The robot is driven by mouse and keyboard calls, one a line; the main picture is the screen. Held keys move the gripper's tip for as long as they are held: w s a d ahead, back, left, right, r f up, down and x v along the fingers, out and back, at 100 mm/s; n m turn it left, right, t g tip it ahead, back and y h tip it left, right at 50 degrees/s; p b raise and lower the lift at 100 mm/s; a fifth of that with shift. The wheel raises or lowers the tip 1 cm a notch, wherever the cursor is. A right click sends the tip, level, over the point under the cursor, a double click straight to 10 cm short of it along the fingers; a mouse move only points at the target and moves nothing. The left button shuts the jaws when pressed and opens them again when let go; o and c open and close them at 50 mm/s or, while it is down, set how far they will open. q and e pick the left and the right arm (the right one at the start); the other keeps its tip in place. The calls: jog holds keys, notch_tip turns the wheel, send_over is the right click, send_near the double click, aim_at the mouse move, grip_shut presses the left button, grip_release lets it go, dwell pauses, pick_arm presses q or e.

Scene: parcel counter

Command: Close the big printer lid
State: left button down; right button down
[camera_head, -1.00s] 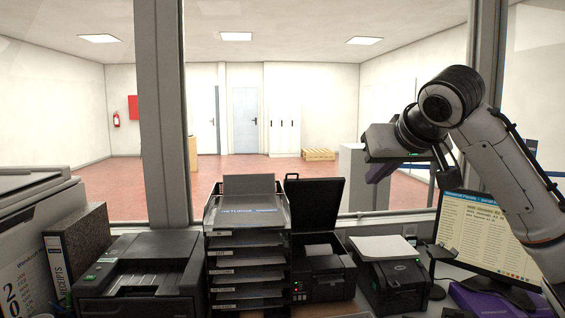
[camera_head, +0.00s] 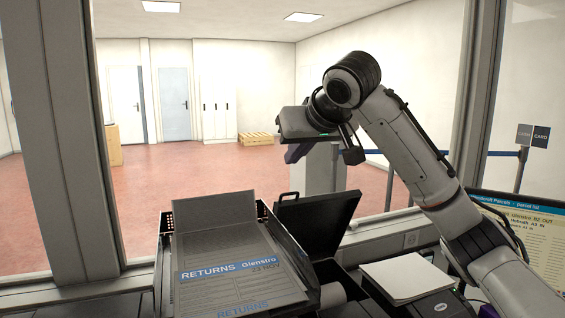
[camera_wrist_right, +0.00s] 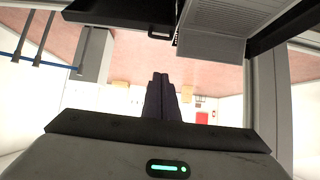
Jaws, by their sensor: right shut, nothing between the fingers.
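The black printer lid (camera_head: 320,218) stands open behind the paper trays in the head view. The printer (camera_head: 333,278) under it is mostly hidden by the tray stack, with some white paper in it. My right gripper (camera_head: 297,152) is shut and empty, in the air above the lid and apart from it. In the wrist view its shut fingers (camera_wrist_right: 163,98) point away over the floor, and a black panel (camera_wrist_right: 118,16), which looks like the lid, shows at the top. My left gripper is not in view.
A tray stack with a RETURNS sheet (camera_head: 235,265) stands just left of the lid. A smaller device with a white top (camera_head: 408,278) is to the right, and a monitor (camera_head: 530,235) beyond it. A window post (camera_head: 70,150) rises at left.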

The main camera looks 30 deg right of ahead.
jog(key=p+x, duration=0.1)
jog(key=x, duration=0.7)
jog(key=shift+s+a+f, duration=0.2)
jog(key=shift+s+f, duration=0.7)
jog(key=shift+s, duration=0.05)
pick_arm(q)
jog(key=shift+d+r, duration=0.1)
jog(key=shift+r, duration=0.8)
pick_arm(e)
jog(key=shift+s+a+f, duration=0.2)
jog(key=shift+s+f, duration=0.2)
jog(key=shift+s, duration=0.05)
